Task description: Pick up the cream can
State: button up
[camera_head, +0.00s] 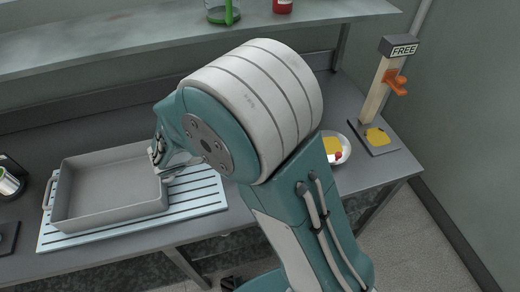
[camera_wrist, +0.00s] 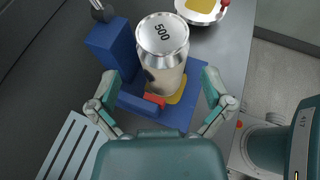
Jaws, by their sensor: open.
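In the wrist view the cream can (camera_wrist: 162,70) stands with its silver lid marked "500" toward the camera. It is on a blue stand (camera_wrist: 192,118) with a yellow pad under the can and a red piece at its near side. My gripper (camera_wrist: 160,84) is open, with one finger left and one right of the can, and a gap shows on each side. In the head view my arm hides the can, and only part of my gripper (camera_head: 160,152) shows beside the grey tray.
A grey tray (camera_head: 108,218) sits on a pale slatted mat (camera_head: 203,202). A white bowl (camera_head: 345,145) with yellow and red items stands right of my arm. A post with a "FREE" sign (camera_head: 403,50) and orange clamp stands at the right end. A shelf (camera_head: 130,38) spans the back.

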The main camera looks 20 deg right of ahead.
jog(key=shift+x, duration=3.9)
jog(key=shift+s, duration=0.15)
jog(key=c, duration=0.9)
